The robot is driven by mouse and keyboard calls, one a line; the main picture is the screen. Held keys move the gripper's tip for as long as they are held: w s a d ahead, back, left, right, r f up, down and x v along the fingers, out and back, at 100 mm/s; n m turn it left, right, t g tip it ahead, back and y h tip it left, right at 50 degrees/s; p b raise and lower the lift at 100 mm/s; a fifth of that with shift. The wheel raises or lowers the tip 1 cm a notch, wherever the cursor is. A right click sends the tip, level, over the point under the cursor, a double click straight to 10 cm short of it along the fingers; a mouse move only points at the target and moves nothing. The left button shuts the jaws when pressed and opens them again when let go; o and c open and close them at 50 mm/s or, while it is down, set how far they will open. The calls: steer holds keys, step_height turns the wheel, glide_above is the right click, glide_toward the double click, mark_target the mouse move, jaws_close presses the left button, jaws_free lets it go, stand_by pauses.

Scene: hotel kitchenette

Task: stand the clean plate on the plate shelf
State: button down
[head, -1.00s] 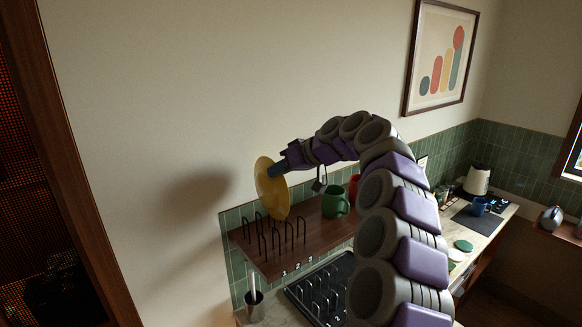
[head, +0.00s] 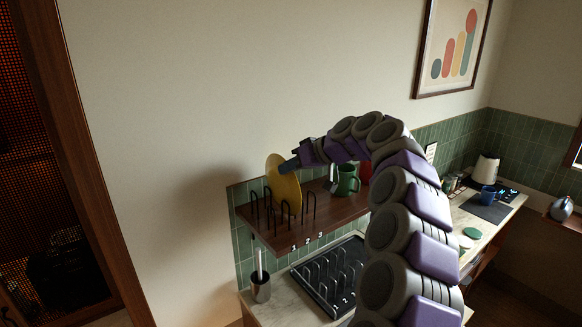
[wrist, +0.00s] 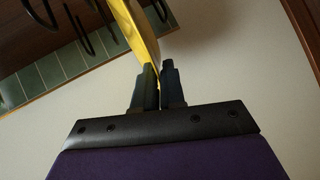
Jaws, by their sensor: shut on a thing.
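The yellow plate (head: 286,192) is on edge, upright, at the wooden plate shelf (head: 345,211). My gripper (head: 290,166) is shut on the plate's rim from the right. In the wrist view the two dark fingertips (wrist: 159,80) pinch the edge of the yellow plate (wrist: 136,30). The plate's lower part is among the black wire dividers (head: 309,206) at the left of the shelf, near the numbers 1, 2 and 3. I cannot tell whether its lower edge touches the shelf board.
A green mug (head: 346,180) and a red mug (head: 364,171) stand on the shelf right of the dividers. Below are a black dish rack (head: 328,272) and a utensil cup (head: 260,287) on the counter. The wall is close behind the shelf.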

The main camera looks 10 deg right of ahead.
steer(key=shift+d, duration=0.85)
steer(key=c, duration=1.5)
jaws_free()
steer(key=shift+d, duration=0.4)
steer(key=o, duration=0.3)
steer(key=shift+a, duration=0.5)
steer(key=shift+o, duration=0.3)
steer(key=shift+a, duration=0.55)
steer(key=v, duration=1.7)
steer(key=shift+d, duration=0.4)
steer(key=shift+a, duration=0.4)
